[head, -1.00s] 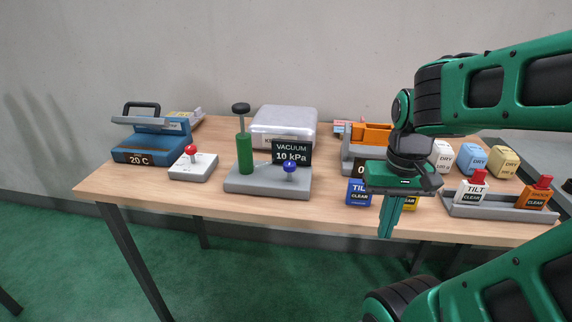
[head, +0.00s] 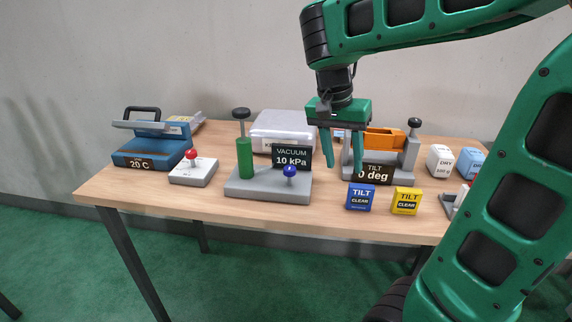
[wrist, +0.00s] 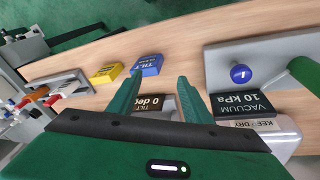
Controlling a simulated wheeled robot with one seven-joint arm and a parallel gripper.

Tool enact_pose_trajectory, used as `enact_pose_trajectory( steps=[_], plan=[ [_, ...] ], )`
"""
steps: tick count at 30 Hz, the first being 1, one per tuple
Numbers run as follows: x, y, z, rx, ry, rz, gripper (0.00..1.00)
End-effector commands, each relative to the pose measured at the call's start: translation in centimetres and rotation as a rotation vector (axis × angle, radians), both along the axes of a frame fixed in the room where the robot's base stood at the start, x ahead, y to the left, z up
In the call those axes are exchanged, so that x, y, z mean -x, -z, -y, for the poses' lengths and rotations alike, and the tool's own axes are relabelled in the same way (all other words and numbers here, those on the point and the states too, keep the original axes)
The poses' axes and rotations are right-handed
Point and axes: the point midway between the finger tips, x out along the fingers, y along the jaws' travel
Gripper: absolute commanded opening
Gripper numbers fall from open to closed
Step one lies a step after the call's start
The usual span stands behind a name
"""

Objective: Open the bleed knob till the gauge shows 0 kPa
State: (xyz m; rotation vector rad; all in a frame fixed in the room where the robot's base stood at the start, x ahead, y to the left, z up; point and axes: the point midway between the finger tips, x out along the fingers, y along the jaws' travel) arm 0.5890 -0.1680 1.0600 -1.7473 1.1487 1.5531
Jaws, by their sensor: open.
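The bleed knob (head: 290,171) is a small blue knob on the right end of the grey vacuum base (head: 262,190). In the wrist view the blue knob (wrist: 240,74) is right of my fingers. The gauge (head: 291,157) is a dark sign reading VACUUM 10 kPa; it also shows upside down in the wrist view (wrist: 240,104). A green pump cylinder (head: 245,157) with a black-topped rod stands at the left of the base. My gripper (head: 343,168) is open and empty, above the table to the right of the knob, apart from it.
The tilt fixture (head: 410,145) with a 0 deg sign stands just right of and behind my gripper. A red-knobbed box (head: 192,172) and blue 20 C press (head: 150,150) are left.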

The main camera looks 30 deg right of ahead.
Motion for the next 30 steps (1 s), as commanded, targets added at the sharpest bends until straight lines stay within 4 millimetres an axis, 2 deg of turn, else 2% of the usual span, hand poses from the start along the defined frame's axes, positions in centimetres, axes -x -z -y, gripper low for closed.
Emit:
enact_pose_trajectory(
  steps=[1,6,9,13,16,20,23,30],
  plan=[
    [-2.1,-0.7,-1.5,0.024,0.032,0.017,0.45],
    [-7.3,-2.9,-6.5,0.091,0.191,0.101,0.45],
    [-9.2,-3.7,-9.4,0.114,0.266,0.146,0.45],
    [-10.4,-4.4,-11.9,0.127,0.330,0.186,0.45],
    [-10.8,-4.5,-12.7,0.131,0.351,0.200,0.45],
    [-10.9,-3.9,-12.4,0.135,0.357,0.203,0.45],
    [-10.9,-2.7,-11.9,0.135,0.356,0.200,0.45],
    [-11.1,1.2,-10.2,0.135,0.356,0.199,0.45]
  ],
)
